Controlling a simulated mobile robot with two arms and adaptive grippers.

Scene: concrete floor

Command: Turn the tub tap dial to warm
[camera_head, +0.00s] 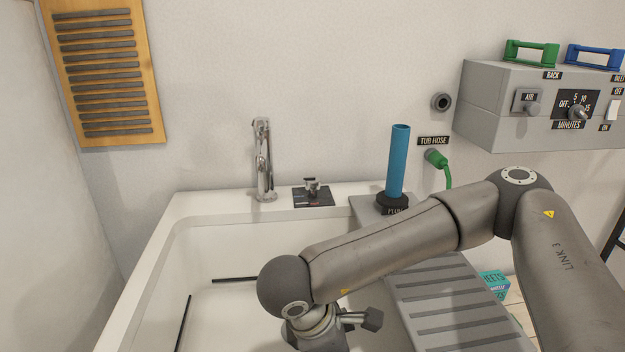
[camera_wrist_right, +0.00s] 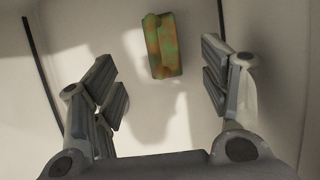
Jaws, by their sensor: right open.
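The tub tap dial (camera_head: 312,186) is a small metal knob on a dark plate with coloured marks, on the back rim of the white tub (camera_head: 190,210). Its exact setting is too small to read. The chrome tap (camera_head: 263,160) stands upright just left of it. My right arm reaches in from the right over the tub, in front of and below the dial. My right gripper is cut off at the bottom of the head view; the right wrist view shows it (camera_wrist_right: 160,95) open and empty, pointing down into the tub. My left gripper is not in view.
A green and orange block (camera_wrist_right: 163,45) lies on the tub floor beyond my fingers. A blue tube (camera_head: 398,160) stands right of the dial. A green hose fitting (camera_head: 437,158) and a grey control box (camera_head: 490,105) are on the wall. A slatted grey board (camera_head: 450,300) lies right.

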